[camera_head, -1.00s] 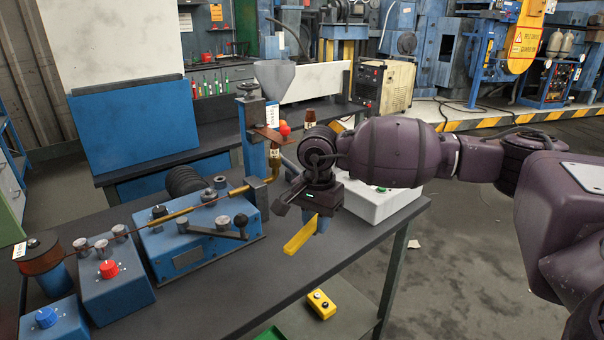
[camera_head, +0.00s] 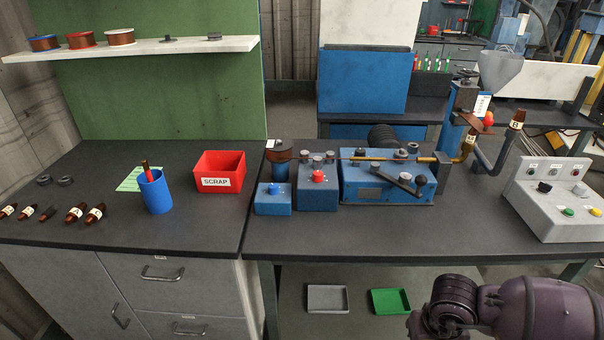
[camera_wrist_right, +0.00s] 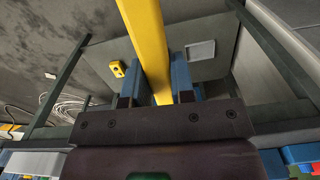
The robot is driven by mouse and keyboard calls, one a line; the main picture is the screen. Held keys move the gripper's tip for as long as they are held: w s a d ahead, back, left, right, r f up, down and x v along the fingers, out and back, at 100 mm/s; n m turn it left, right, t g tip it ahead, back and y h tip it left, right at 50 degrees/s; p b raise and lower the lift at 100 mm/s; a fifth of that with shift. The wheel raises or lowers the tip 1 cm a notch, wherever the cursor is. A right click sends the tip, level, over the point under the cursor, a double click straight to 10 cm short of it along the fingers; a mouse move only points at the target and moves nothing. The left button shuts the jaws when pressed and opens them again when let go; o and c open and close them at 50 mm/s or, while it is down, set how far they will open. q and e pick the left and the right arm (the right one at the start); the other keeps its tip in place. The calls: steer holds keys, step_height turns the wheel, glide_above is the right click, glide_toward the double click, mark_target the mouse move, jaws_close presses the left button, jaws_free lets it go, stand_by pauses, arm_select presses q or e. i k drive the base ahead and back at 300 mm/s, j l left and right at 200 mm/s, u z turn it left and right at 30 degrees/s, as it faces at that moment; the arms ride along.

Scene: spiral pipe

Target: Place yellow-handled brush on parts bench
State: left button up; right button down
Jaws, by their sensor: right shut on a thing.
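In the right wrist view, my right gripper (camera_wrist_right: 155,85) is shut on the yellow handle of the brush (camera_wrist_right: 148,40). The handle runs up between the blue fingers and out of the top edge; no bristles show. In the head view only part of my right arm shows at the bottom right; its fingers and the brush are out of frame. A dark-topped bench with drawers (camera_head: 110,235) stands at the left, and I take it as the parts bench. My left gripper is not in view.
The left bench holds a red scrap bin (camera_head: 219,172), a blue cup (camera_head: 155,192) and several brown labelled parts (camera_head: 75,212). Its front right top is clear. The machine bench (camera_head: 390,235) adjoins it, with a blue machine (camera_head: 385,180) and a white control box (camera_head: 555,200).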

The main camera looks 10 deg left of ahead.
mark_target(116, 204)
steer(key=j+u, duration=0.25)
steer(key=j, duration=0.85)
steer(key=i+j+u, duration=0.1)
steer(key=j+u, duration=0.15)
steer(key=j, duration=0.85)
